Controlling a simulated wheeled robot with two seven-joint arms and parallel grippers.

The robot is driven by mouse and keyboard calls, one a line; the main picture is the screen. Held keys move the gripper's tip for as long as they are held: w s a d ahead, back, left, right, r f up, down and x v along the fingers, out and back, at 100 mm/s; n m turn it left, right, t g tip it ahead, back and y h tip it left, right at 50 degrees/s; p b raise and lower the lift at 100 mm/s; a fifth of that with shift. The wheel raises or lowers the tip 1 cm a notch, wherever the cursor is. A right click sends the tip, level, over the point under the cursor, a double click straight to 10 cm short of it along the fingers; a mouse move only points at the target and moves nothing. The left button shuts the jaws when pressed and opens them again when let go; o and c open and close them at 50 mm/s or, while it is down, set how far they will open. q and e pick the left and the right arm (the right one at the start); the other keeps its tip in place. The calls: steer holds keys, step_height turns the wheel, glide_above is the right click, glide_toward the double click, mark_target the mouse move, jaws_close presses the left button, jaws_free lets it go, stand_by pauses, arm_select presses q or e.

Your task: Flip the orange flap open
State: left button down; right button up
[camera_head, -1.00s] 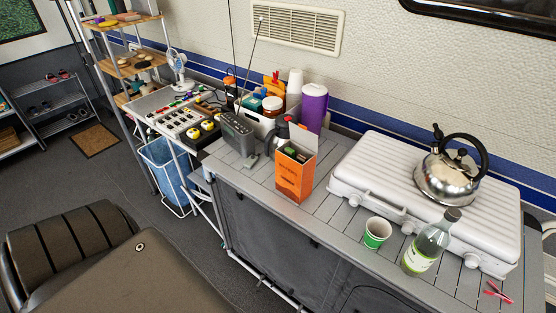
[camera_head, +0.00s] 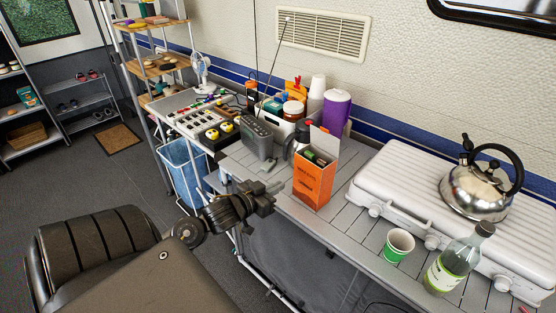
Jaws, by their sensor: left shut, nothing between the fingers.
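The orange box (camera_head: 315,184) stands upright on the slatted grey counter. Its top is open, with dark green items showing inside. A pale flap (camera_head: 325,143) stands up at its back edge; no orange flap can be made out clearly at this size. My left gripper (camera_head: 277,196) is dark, shut and empty. It appears just left of the box in the picture, near the counter's front edge; I cannot tell its exact gap to the box. My right gripper is not in view.
A grey radio (camera_head: 257,138) with a tall antenna and a dark jug stand left of and behind the box. A green cup (camera_head: 398,245), a glass bottle (camera_head: 456,262) and a white stove case (camera_head: 440,195) with a kettle (camera_head: 477,190) are to the right.

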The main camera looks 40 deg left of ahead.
arm_select(q)
steer(key=t+h, duration=0.1)
glide_toward(308, 163)
steer(key=shift+m, duration=0.4)
steer(key=w+b, duration=0.1)
steer(key=w, duration=0.4)
steer(key=shift+f, duration=0.15)
steer(key=shift+w+d+f, duration=0.1)
steer(key=shift+w+f, duration=0.1)
steer(key=shift+w, duration=0.4)
stand_by(0.5)
steer(key=shift+s, duration=0.15)
stand_by(0.6)
steer(key=shift+s+p, duration=0.4)
steer(key=shift+s, duration=0.5)
